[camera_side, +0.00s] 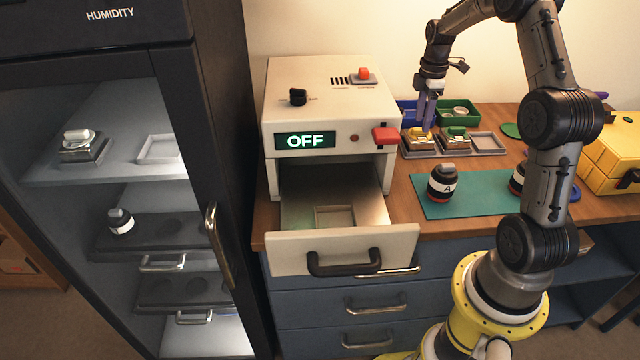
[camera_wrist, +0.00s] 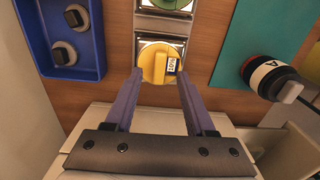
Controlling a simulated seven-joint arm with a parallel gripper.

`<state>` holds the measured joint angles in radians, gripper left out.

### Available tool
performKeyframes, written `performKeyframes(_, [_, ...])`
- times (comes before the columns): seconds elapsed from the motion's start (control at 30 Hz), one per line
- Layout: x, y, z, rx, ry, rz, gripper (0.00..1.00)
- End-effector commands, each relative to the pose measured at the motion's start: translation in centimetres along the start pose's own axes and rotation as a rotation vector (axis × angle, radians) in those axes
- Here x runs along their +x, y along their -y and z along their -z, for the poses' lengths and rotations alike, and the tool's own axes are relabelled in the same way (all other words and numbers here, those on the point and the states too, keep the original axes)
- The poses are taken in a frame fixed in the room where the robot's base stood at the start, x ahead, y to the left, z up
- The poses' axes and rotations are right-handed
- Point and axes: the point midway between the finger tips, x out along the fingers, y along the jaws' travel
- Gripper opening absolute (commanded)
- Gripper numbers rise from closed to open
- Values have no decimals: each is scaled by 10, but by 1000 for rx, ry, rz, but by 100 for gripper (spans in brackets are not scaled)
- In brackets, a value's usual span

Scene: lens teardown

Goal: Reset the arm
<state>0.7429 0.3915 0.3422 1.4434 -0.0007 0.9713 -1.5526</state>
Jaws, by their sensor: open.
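My gripper (camera_side: 424,124) points down over the yellow round piece (camera_side: 416,138), which sits in a square metal holder on the wooden bench. In the wrist view my two purple fingers (camera_wrist: 158,80) are spread apart, with the yellow piece (camera_wrist: 154,64) showing between and beyond their tips. The jaws hold nothing. I cannot tell whether a finger touches the piece. My arm reaches over the bench from the right, bent at the elbow.
A green piece (camera_side: 457,134) sits in the holder beside it. The lens marked A (camera_side: 442,184) stands on the teal mat (camera_side: 477,207). The white machine (camera_side: 330,105) reads OFF, its drawer (camera_side: 342,250) pulled out. A blue tray (camera_wrist: 96,62) and humidity cabinet (camera_side: 100,30) flank the work.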

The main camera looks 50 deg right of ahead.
Motion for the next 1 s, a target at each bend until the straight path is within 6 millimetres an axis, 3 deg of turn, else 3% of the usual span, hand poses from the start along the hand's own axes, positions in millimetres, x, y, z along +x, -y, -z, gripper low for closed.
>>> performKeyframes(0.4, [-38, -1, 0, 1, -1, -7, 55])
performKeyframes(1.0, [-41, -1, 0, 1, -1, -7, 55])
